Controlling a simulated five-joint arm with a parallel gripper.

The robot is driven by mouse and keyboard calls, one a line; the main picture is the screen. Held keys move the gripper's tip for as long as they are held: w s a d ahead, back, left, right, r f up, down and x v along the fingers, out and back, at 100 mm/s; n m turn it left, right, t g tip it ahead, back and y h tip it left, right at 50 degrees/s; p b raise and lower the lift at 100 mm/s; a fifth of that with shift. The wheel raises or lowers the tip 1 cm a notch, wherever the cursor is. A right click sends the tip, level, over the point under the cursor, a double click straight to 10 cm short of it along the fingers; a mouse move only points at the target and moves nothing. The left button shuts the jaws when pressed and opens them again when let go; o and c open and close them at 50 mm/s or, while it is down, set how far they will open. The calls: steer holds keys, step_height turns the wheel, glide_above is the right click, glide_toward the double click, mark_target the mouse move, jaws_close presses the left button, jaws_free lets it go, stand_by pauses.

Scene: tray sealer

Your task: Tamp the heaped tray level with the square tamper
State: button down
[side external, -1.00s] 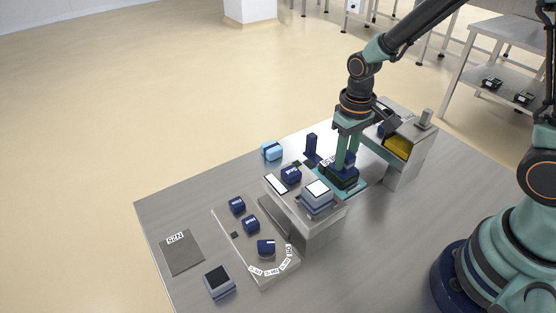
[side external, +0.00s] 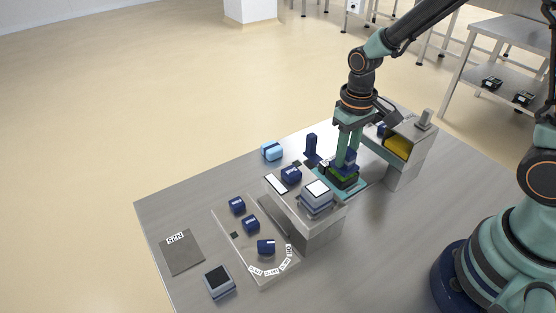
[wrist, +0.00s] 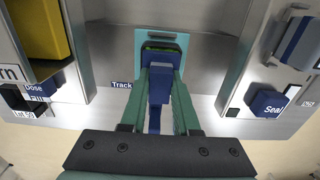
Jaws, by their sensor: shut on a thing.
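My gripper (side external: 346,156) is shut on the dark blue tamper (side external: 350,156), which also shows between my green fingers in the wrist view (wrist: 159,86). The tamper is over the black tray (side external: 341,183) with green contents (side external: 346,181). The tray sits on a teal carriage (side external: 360,188). In the wrist view a strip of green (wrist: 161,46) shows beyond the tamper. My fingers and the tamper hide much of the tray, so I cannot tell how level the contents are or whether the tamper touches them.
A dosing station with a yellow bin (side external: 398,147) stands to the right. A steel sealing block (side external: 316,237) with a pale square pad (side external: 317,192) stands close on the left. A dark blue post (side external: 311,146) rises behind.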

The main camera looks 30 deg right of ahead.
steer(key=shift+r, duration=4)
